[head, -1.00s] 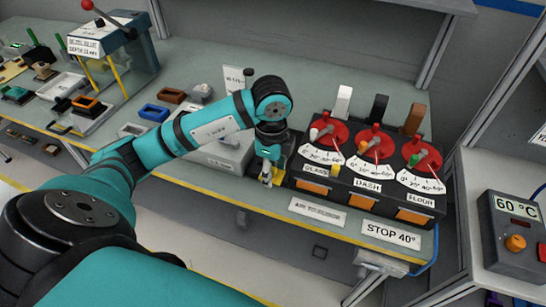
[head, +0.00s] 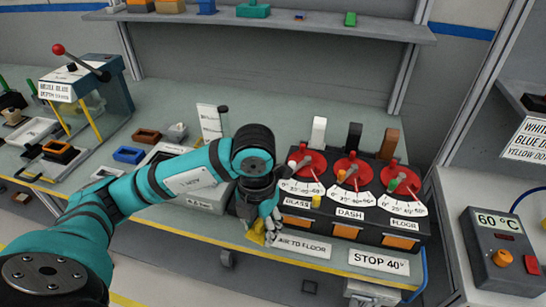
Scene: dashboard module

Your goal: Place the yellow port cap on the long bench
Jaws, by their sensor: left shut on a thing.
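My left gripper (head: 268,232) reaches down at the front edge of the long bench (head: 275,112), just left of the dial module. It is shut on a yellow thing (head: 256,233), which I take to be the yellow port cap; the fingers hide part of it. I cannot tell whether it touches the bench. My right gripper is not in view.
The black dial module (head: 350,229) with red dials stands close to the right of the gripper. A grey box (head: 205,198) sits behind it to the left. Trays, including a blue one (head: 129,155), lie further left. A shelf (head: 290,28) hangs above.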

